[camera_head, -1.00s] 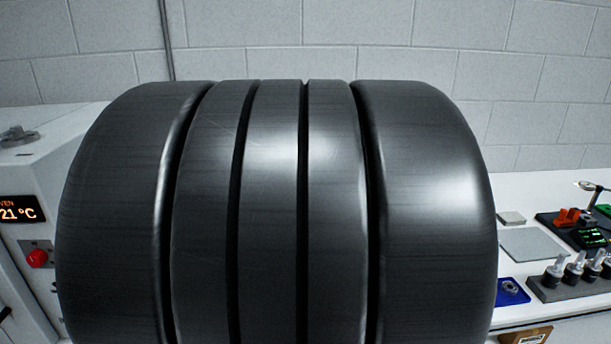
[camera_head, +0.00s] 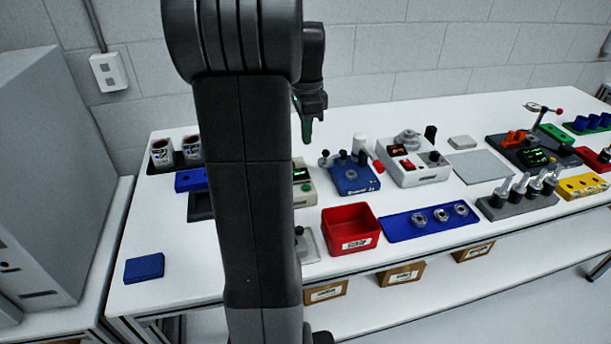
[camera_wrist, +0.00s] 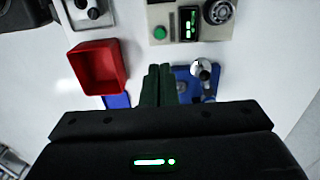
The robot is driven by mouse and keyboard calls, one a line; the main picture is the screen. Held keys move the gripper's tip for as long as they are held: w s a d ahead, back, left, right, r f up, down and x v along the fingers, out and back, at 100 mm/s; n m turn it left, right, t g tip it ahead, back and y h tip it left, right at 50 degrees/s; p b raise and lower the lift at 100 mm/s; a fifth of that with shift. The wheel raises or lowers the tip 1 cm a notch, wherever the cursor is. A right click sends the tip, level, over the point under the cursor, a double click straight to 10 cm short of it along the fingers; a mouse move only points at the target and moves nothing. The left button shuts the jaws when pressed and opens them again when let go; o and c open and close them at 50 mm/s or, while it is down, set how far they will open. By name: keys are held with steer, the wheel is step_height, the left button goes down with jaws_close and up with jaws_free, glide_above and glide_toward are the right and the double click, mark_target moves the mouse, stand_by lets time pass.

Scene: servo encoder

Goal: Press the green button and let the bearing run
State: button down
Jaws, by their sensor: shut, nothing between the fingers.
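The beige tester (camera_wrist: 165,12) is at the top of the wrist view, with a green button (camera_wrist: 159,33), a small lit display (camera_wrist: 188,22) and a round metal bearing (camera_wrist: 218,11). In the head view my arm hides most of the tester (camera_head: 307,192); its green-lit display (camera_head: 300,174) shows at the arm's right edge, and the bearing is hidden. My gripper (camera_wrist: 158,72) is shut and empty, its dark green fingers together. In the head view my gripper (camera_head: 307,138) hangs above the bench, apart from the tester.
A red bin (camera_head: 350,230) and a blue mat (camera_head: 430,220) with rings lie along the bench front. A blue fixture (camera_head: 352,178) and a white device (camera_head: 412,165) stand right of the tester. The bench's front left is mostly clear, apart from a blue block (camera_head: 144,267).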

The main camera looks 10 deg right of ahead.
mark_target(306, 186)
steer(key=shift+f, duration=0.1)
step_height(306, 186, down, 14)
steer(key=shift+r+p, duration=0.15)
steer(key=shift+p, duration=0.3)
